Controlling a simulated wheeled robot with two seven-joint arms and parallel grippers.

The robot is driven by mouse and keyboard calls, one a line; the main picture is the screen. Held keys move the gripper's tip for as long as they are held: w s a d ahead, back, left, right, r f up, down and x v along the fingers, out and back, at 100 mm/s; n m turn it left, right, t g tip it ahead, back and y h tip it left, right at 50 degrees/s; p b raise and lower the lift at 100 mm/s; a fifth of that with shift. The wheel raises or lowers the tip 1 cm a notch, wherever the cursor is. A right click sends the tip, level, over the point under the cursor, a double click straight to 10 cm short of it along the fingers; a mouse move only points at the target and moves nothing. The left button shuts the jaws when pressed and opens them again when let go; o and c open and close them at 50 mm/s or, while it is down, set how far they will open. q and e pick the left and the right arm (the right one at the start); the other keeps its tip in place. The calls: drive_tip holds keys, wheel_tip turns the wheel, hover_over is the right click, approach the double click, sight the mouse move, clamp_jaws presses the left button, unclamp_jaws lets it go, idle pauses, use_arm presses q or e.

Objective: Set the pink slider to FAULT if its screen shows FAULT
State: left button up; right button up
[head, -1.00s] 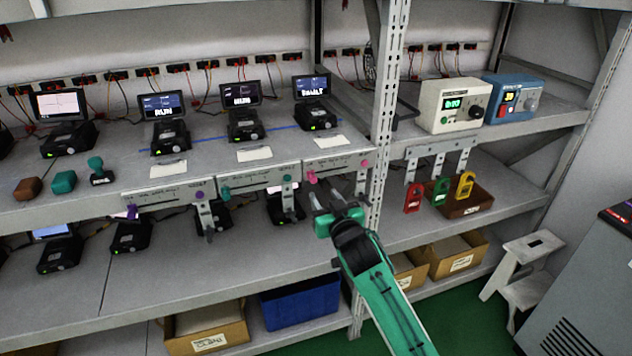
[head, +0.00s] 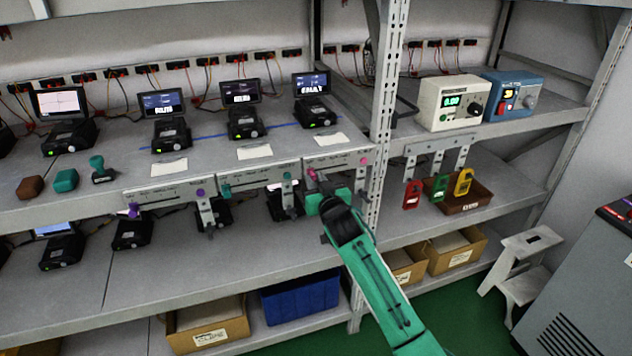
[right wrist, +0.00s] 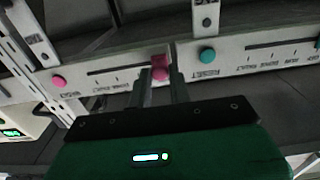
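The pink slider knob (head: 311,174) sits at the left end of its slot on the rightmost front panel (head: 338,164). In the right wrist view, the knob (right wrist: 160,67) is at the slot's right end, and a round pink button (right wrist: 58,82) is at the panel's other end. The screen (head: 311,84) above this panel shows white text that appears to read FAULT. My right gripper (head: 317,186) is at the knob. In the right wrist view its fingertips (right wrist: 161,80) stand apart on either side of the knob; contact is unclear. My left gripper is not in view.
A teal slider panel (head: 258,178) and a purple slider panel (head: 170,192) continue to the left. A metal post (head: 382,130) stands just right of the pink panel. Red, green and yellow tags (head: 412,195) hang beyond it. The lower shelf is close beneath my arm.

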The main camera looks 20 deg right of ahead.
clamp_jaws()
drive_tip(key=d+p, duration=0.2)
drive_tip(key=d, duration=0.8)
drive_tip(key=shift+w, duration=0.2)
drive_tip(key=shift+d+r, duration=0.1)
drive_tip(key=shift+d, duration=0.3)
drive_tip(key=shift+o, duration=1.7)
unclamp_jaws()
drive_tip(key=shift+o, duration=1.3)
drive_tip(key=shift+d, duration=0.2)
drive_tip(key=shift+s+a, duration=0.1)
